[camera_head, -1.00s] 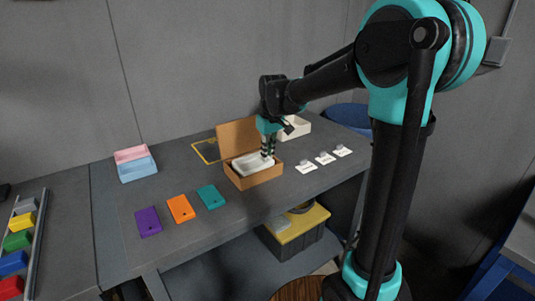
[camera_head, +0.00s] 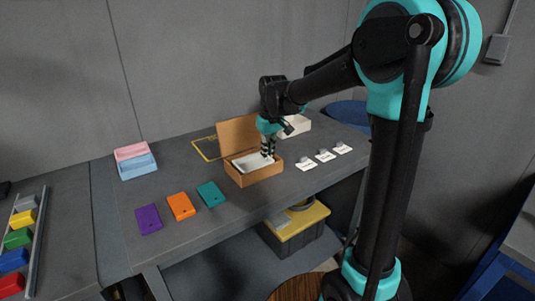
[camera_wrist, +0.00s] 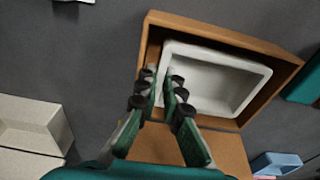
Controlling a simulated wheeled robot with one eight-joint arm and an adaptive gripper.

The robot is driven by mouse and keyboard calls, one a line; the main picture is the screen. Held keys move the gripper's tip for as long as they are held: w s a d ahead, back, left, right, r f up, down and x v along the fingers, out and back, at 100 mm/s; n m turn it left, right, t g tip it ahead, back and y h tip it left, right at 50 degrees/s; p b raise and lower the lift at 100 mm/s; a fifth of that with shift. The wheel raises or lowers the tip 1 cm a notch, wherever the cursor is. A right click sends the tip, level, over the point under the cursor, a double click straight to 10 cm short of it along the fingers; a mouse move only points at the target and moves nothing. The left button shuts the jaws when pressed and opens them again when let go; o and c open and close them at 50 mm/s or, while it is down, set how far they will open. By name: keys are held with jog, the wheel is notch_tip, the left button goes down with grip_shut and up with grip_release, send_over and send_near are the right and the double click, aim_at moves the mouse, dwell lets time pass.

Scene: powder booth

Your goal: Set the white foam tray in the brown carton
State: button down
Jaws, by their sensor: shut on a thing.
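The white foam tray (camera_head: 247,163) is inside the open brown carton (camera_head: 262,176), whose lid stands raised at the back. In the wrist view the tray (camera_wrist: 215,82) lies within the carton walls (camera_wrist: 232,36), with a gap along one end. My gripper (camera_head: 268,154) reaches down into the carton at the tray's right end. In the wrist view my gripper (camera_wrist: 162,72) is shut on the tray's end wall. The tray's underside is hidden, so I cannot tell whether it touches the carton floor.
An off-white bin (camera_head: 297,125) stands behind my gripper. White labelled cards (camera_head: 325,156) lie right of the carton. Purple (camera_head: 149,219), orange (camera_head: 181,206) and teal (camera_head: 211,194) plates lie to the left. Pink (camera_head: 131,151) and blue (camera_head: 138,167) trays sit farther left.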

jog(key=shift+f, duration=0.15)
jog(key=c, duration=1.6)
grip_release()
